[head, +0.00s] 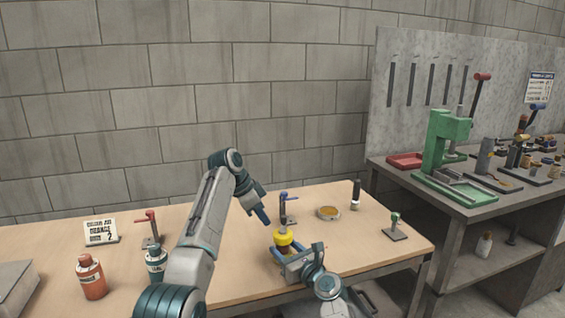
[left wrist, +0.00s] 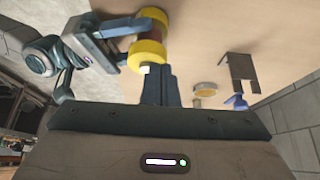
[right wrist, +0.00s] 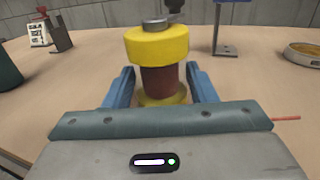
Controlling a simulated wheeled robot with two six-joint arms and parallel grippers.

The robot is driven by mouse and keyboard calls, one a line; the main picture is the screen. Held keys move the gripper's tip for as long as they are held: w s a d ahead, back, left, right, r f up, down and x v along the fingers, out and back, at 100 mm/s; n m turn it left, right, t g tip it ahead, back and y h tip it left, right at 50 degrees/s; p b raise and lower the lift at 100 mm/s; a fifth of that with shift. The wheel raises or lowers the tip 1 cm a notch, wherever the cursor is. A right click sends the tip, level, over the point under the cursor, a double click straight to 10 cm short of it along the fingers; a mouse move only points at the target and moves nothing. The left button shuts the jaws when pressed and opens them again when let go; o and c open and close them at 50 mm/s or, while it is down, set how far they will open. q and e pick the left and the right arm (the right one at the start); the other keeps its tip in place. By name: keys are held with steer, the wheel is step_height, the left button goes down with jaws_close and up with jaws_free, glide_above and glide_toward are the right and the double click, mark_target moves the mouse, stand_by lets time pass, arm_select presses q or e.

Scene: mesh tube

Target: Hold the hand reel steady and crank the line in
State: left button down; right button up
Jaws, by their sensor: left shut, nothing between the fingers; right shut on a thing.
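The hand reel (head: 284,238) has yellow flanges and a red-brown core. It stands upright at the table's front edge, and also shows in the left wrist view (left wrist: 149,50) and the right wrist view (right wrist: 160,80). My right gripper (right wrist: 160,72) is shut on it, one blue finger on each side of the core. A thin red strand (right wrist: 286,118) sticks out at the right.
A blue-levered stand (head: 289,197) is close behind the reel. A round tin (head: 328,212), a dark bottle (head: 356,195) and a green-knobbed stand (head: 395,226) are to the right. Orange (head: 91,278) and teal (head: 156,263) bottles and a sign (head: 101,231) are left.

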arm_select(q)
steer(key=shift+a, duration=0.1)
stand_by(0.4)
step_height(320, 180, up, 6)
steer(key=shift+a, duration=0.3)
stand_by(0.5)
steer(key=s+d+f, duration=0.1)
steer(key=s+f, duration=0.3)
steer(key=f, duration=0.2)
stand_by(0.8)
steer(key=shift+w+d, duration=0.3)
steer(key=shift+d, duration=0.15)
stand_by(1.1)
